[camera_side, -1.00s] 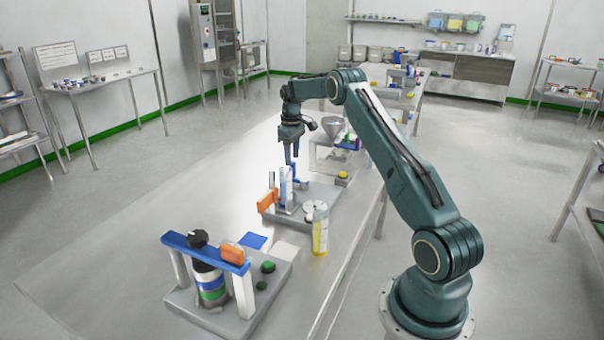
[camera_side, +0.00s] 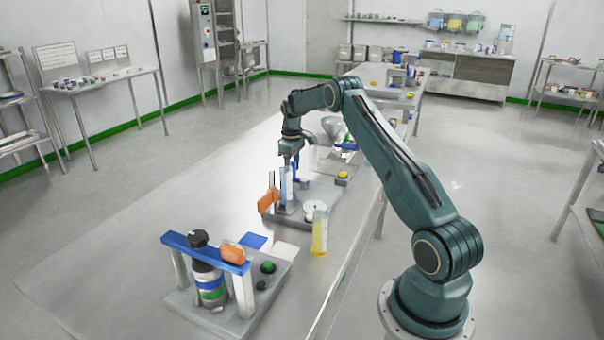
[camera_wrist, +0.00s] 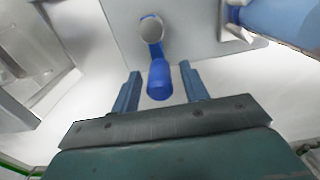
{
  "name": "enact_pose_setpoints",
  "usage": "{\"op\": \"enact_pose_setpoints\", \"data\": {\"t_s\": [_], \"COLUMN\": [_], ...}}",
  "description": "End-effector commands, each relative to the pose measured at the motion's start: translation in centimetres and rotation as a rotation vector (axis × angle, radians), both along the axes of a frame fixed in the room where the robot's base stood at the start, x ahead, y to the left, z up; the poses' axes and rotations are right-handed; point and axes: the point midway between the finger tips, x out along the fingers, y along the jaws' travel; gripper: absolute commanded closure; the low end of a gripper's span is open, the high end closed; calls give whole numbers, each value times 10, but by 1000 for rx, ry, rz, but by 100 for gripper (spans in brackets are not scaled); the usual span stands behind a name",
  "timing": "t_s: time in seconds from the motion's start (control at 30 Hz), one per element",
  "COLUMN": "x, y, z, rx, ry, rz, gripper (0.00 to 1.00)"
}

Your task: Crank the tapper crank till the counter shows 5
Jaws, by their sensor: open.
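The blue tapper crank shows in the wrist view, with a round grey hub (camera_wrist: 152,30) and a blue handle (camera_wrist: 159,82) at the end of a short arm. My gripper (camera_wrist: 160,69) is open, with one finger on each side of the handle and visible gaps to both. In the side view my gripper (camera_side: 292,162) is low at the tapper stand, behind its clear upright cylinder (camera_side: 286,188). The stand's base (camera_side: 305,216) lies on the bench. I cannot make out the counter or its number in either view.
An orange block (camera_side: 268,201) and a yellow-filled cylinder (camera_side: 320,232) stand near the tapper. A blue-topped frame (camera_side: 205,252) with a striped bottle (camera_side: 210,285) stands on the near bench. The bench's left side (camera_side: 150,215) is clear.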

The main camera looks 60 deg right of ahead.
Motion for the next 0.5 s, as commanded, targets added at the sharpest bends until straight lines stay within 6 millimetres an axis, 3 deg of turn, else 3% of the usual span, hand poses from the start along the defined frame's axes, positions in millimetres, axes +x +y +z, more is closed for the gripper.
{"op": "enact_pose_setpoints", "data": {"t_s": [0.03,0.2,0.5], "x": [0,0,0], "y": [0,0,0], "z": [0,0,0], "rx": [0,0,0], "ry": [0,0,0], "rz": [0,0,0], "gripper": [57,90,90]}}
